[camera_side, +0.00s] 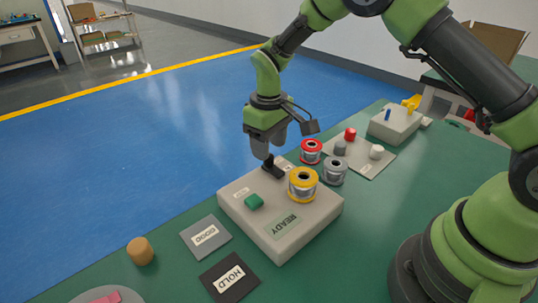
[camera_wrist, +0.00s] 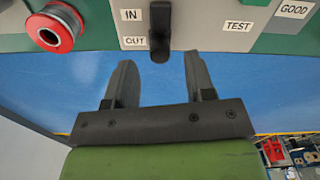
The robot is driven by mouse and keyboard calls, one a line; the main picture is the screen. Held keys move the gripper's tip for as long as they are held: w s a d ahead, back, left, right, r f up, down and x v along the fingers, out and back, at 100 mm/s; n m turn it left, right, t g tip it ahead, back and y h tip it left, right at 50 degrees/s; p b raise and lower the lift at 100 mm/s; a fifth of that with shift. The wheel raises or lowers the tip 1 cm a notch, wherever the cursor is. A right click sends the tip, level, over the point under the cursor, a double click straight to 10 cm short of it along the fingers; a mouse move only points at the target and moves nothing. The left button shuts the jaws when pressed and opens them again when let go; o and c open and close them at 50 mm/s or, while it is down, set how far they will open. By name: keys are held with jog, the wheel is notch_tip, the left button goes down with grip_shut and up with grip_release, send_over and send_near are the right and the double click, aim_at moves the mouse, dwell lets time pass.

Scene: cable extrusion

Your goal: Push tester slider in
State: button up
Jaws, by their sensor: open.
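The tester is a pale grey box (camera_side: 285,225) with a READY label, standing on the green table. Its black slider (camera_side: 272,168) is at the back edge of the top. In the wrist view the slider (camera_wrist: 160,32) runs beside the IN and OUT labels, its near end by OUT. My gripper (camera_side: 268,148) is just above and behind the slider, pointing down. In the wrist view my gripper (camera_wrist: 159,62) is open, with one finger to each side of the slider's near end and a gap on both sides. I cannot tell the exact height between the fingertips and slider.
A yellow spool (camera_side: 303,184) and a green button (camera_side: 254,202) sit on the tester. A red spool (camera_side: 311,151) and grey spool (camera_side: 335,170) stand close to its right. HOLD (camera_side: 230,277) and grey (camera_side: 206,237) plates lie in front. Blue floor is beyond the table edge.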

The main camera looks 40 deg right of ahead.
aim_at(279, 171)
jog(key=shift+f, duration=1.7)
jog(key=shift+c, duration=0.3)
grip_shut()
jog(key=shift+s, duration=1.55)
jog(key=shift+o, duration=0.3)
grip_release()
